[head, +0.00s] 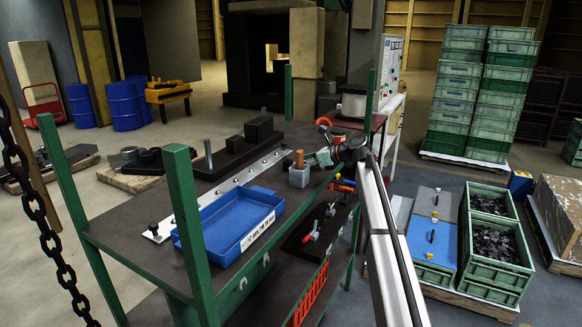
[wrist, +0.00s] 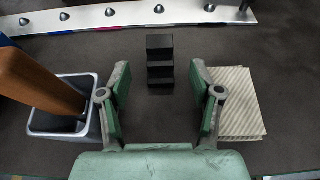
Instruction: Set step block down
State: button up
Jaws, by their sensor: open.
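The step block (wrist: 160,62) is a small black block with several steps. It stands on the dark tabletop in the wrist view, ahead of my gripper (wrist: 159,88) and in line with the gap between its fingers. I see no finger touching the block. In the head view my gripper (head: 324,157) is over the right end of the bench, and I cannot make out the step block there.
A grey cup (wrist: 62,122) holding a wooden handle (wrist: 40,78) stands close left of my gripper. Ribbed beige sheets (wrist: 236,102) lie close right. A studded metal strip (wrist: 130,14) runs behind the block. A blue tray (head: 228,222) sits further left on the bench.

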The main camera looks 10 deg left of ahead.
aim_at(292, 162)
jog(key=p+x, duration=0.1)
jog(key=x, duration=0.4)
jog(key=shift+w+a+f, duration=0.1)
jog(key=shift+a, duration=0.1)
jog(key=shift+c, duration=0.3)
grip_shut()
